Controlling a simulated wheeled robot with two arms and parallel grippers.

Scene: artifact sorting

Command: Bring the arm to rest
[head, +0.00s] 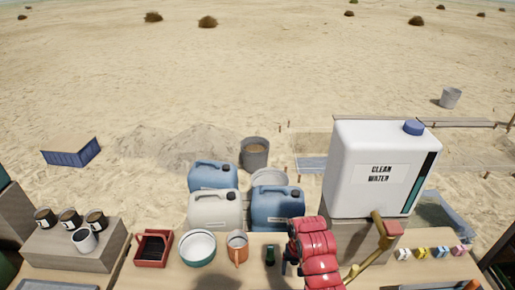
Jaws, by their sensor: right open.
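My right arm shows as red segments at the bottom centre, over the front table. My right gripper (290,262) is small and dark at the arm's left side, partly hidden by the red links. It is open, and I see nothing held in it. It is close to a small dark green item (270,255) on the table; I cannot tell whether they touch. My left gripper is not in view.
A white clean-water tank (365,190) with a brass tap (378,228) stands right of my arm. Jerrycans (214,210) stand behind. Small coloured blocks (422,252) lie right.

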